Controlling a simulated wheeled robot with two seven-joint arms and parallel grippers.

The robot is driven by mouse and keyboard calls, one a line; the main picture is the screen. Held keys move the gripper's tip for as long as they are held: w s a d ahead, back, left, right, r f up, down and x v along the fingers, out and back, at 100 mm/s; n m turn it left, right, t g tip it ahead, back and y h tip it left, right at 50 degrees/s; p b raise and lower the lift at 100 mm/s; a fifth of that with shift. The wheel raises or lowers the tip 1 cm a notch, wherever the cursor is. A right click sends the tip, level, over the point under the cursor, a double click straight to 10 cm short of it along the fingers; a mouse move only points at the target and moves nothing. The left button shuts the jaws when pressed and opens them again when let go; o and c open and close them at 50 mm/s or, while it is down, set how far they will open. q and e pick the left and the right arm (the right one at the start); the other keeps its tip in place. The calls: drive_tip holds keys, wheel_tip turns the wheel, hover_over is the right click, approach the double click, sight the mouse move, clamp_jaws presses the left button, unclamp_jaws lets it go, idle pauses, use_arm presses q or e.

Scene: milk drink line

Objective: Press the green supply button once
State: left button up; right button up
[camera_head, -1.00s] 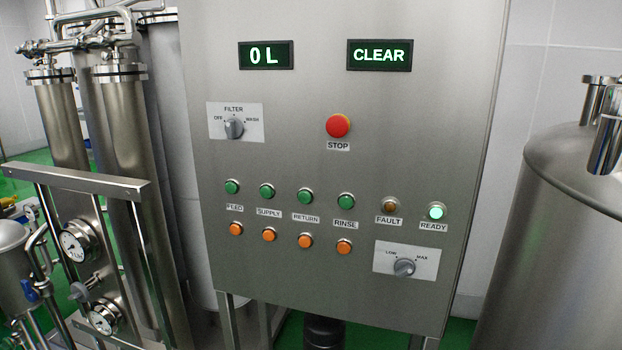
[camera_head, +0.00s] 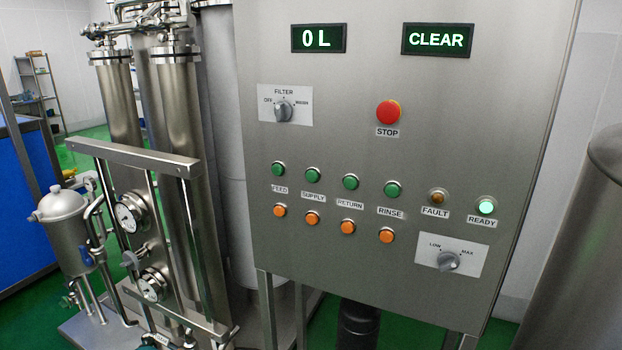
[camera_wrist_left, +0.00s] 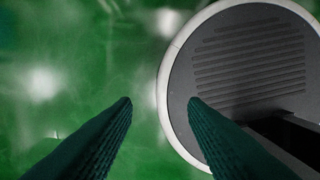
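The green supply button (camera_head: 312,175) is the second green button from the left in the upper button row of the steel control panel (camera_head: 350,260), above the SUPPLY label (camera_head: 313,197). An orange button (camera_head: 312,218) sits below that label. Neither gripper shows in the head view, and nothing covers the button. In the left wrist view my left gripper (camera_wrist_left: 160,103) is open and empty, its two dark fingers apart over the green floor. My right gripper is not in view.
The panel shows displays "0 L" (camera_head: 319,38) and "CLEAR" (camera_head: 437,40), a red STOP button (camera_head: 388,112), a filter knob (camera_head: 284,111) and a lit ready lamp (camera_head: 486,207). Steel piping with gauges (camera_head: 130,216) stands left. A steel tank (camera_head: 570,250) stands right.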

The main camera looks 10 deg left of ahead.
use_arm(q)
clamp_jaws()
idle(0.8)
drive_tip(key=shift+a, duration=0.1)
idle(0.5)
